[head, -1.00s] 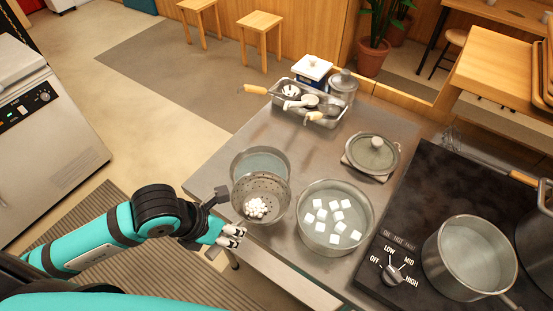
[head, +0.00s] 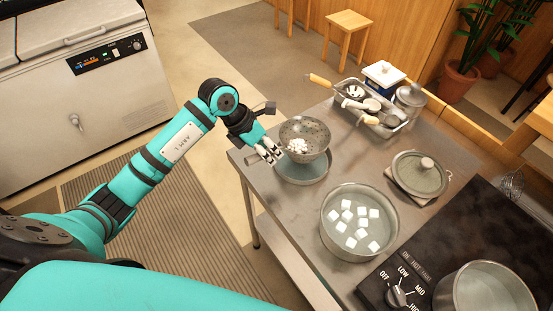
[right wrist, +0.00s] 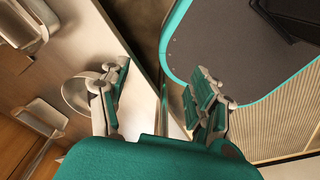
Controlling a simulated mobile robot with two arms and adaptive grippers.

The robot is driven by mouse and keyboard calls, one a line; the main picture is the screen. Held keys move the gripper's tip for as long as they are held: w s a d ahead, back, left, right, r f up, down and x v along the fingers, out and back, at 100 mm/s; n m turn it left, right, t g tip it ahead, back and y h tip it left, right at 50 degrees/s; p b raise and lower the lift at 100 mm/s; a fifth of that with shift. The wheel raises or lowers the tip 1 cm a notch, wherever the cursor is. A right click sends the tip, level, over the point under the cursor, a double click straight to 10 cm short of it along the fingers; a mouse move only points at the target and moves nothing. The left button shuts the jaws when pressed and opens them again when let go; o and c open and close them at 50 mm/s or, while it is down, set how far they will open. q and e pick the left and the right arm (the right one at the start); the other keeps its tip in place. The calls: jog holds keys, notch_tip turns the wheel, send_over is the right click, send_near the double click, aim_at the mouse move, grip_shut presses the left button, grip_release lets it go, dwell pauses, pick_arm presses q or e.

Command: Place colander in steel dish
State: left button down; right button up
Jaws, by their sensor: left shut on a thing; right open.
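The colander (head: 318,138) is a grey perforated metal bowl with small white pieces inside, seen in the head view. My left gripper (head: 273,154) is shut on the colander's left side. The steel dish (head: 305,178) is round and shallow and stands near the left corner of the metal table. The colander overlaps the far part of the dish, whose near rim shows below it; I cannot tell whether they touch. My right gripper (right wrist: 160,88) is open and empty in the right wrist view; it does not show in the head view.
A pot of water with several white cubes (head: 328,235) stands right of the dish. A lidded round pan (head: 420,178), a utensil tray (head: 376,127) and a glass jar (head: 410,96) are behind. A black stove (head: 440,240) with a pot (head: 485,292) is at right.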

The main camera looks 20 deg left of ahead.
pick_arm(q)
jog(key=shift+f, duration=0.75)
notch_tip(320, 180, down, 3)
jog(key=shift+p, duration=0.6)
jog(key=shift+f, duration=0.3)
pick_arm(e)
jog(key=shift+s+d+r, duration=0.45)
jog(key=shift+d+r, duration=0.25)
jog(key=shift+d, duration=0.1)
pick_arm(q)
jog(key=shift+f, duration=0.15)
pick_arm(e)
jog(key=shift+f, duration=0.1)
